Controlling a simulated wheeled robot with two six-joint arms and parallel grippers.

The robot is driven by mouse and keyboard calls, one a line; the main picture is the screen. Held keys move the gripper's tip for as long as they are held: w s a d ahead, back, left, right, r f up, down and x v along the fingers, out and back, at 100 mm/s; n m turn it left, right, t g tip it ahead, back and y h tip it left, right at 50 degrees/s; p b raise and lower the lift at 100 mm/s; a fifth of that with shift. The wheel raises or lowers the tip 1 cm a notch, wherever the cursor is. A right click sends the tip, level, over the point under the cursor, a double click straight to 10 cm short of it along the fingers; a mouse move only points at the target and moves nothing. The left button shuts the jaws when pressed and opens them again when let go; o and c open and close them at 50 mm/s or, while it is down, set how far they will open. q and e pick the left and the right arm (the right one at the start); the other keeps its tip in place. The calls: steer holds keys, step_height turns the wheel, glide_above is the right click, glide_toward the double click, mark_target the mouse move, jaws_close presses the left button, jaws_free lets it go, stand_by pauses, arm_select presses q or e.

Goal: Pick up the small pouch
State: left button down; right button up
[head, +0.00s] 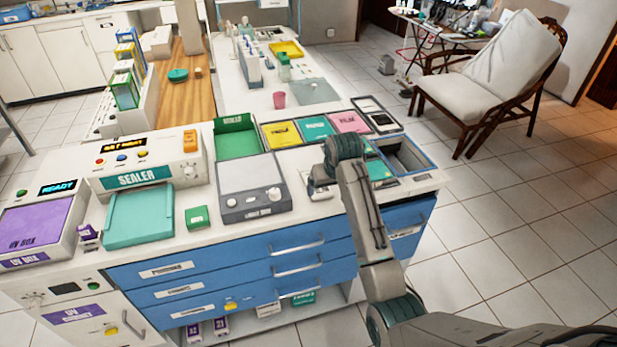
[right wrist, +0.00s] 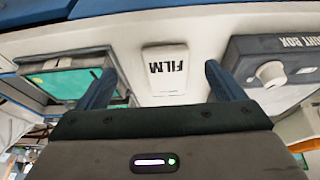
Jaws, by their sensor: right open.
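A small white pouch (right wrist: 164,83) marked FILM lies flat on the white counter (right wrist: 205,48) in the right wrist view. My right gripper (right wrist: 162,85) is open, with one blue finger on each side of the pouch and a gap to it on both sides. I cannot tell how high the fingers are above the counter. In the head view my right gripper (head: 322,181) is over the counter, just right of the grey light box (head: 255,213); it mostly hides the pouch there. My left gripper is not in view.
Right of my gripper is an open grey compartment (head: 408,160). Behind stand yellow, teal and pink trays (head: 349,122) and a green bin (head: 236,140). Further left are a sealer (head: 148,172), a small green box (head: 197,217) and a UV box (head: 38,228). Blue drawers (head: 240,272) front the counter.

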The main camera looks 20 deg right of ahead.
steer(key=w+r, duration=0.4)
steer(key=w, duration=0.1)
steer(key=x, duration=0.3)
steer(key=p+x, duration=0.1)
steer(key=x, duration=0.1)
steer(key=shift+s+a, duration=0.1)
steer(key=shift+a, duration=0.25)
steer(key=shift+w+f+p, duration=0.25)
steer(key=shift+f+p, duration=0.3)
steer(key=p+x, duration=0.1)
steer(key=x, duration=0.2)
steer(key=shift+f, duration=0.1)
steer(key=shift+w+f, duration=0.2)
steer(key=shift+f, duration=0.25)
steer(key=c, duration=1.1)
steer(key=shift+r, duration=0.1)
